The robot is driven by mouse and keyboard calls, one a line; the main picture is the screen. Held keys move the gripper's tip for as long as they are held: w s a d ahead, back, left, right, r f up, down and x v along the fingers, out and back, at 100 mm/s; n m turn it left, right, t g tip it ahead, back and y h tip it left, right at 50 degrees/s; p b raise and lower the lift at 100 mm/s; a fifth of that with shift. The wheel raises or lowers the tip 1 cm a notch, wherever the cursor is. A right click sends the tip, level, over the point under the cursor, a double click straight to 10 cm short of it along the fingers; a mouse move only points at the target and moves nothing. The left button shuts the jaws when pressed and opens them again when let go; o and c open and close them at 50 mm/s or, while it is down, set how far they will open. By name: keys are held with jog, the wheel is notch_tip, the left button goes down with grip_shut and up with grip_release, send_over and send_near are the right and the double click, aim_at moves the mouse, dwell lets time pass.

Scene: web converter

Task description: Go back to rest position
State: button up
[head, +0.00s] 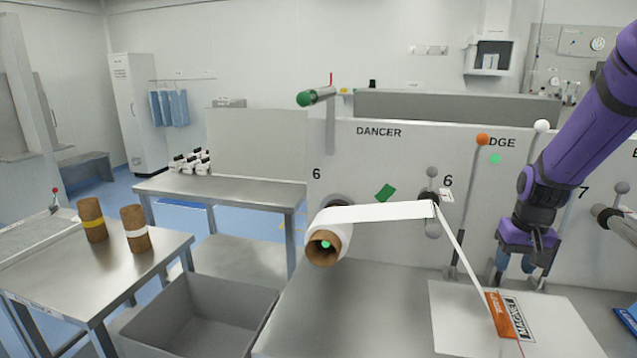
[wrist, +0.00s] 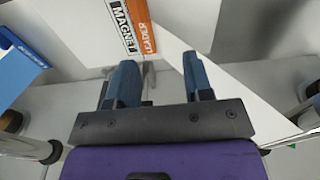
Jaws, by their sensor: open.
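My gripper (head: 515,262) is at the right of the head view, at the end of my purple arm, pointing down above the white plate (head: 452,310). In the wrist view its two blue-grey fingers (wrist: 160,85) stand apart with nothing between them. The orange and white magnet leader label (head: 510,314) lies on the plate, to the left of and below the fingers. It also shows in the wrist view (wrist: 132,25), beyond the fingertips. The white web (head: 380,212) runs from the roll (head: 327,241) to a roller (head: 432,214), then down to the label.
The upright panel marked DANCER (head: 400,165) stands close behind my gripper, with an orange-knobbed lever (head: 482,140) and a white-knobbed lever (head: 541,127). A blue block (head: 628,320) lies at the right edge. A grey bin (head: 200,318) and a table with brown cores (head: 137,229) are at left.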

jog(key=s+a+r+n+t, duration=0.1)
jog(key=s+a+r, duration=0.35)
jog(key=r, duration=0.25)
jog(key=s+a+r+t, duration=0.1)
jog(key=s+a+r, duration=0.2)
jog(key=s+r, duration=0.25)
jog(key=s+a+r+t, duration=0.1)
jog(key=s+a+r, duration=0.1)
jog(key=s, duration=0.4)
jog(key=s+a+r+n+t, duration=0.1)
jog(key=s+a+r, duration=0.1)
jog(key=s+r, duration=0.2)
jog(key=s, duration=0.3)
jog(key=shift+s+a+r+n, duration=0.15)
jog(key=shift+s+a+n, duration=0.15)
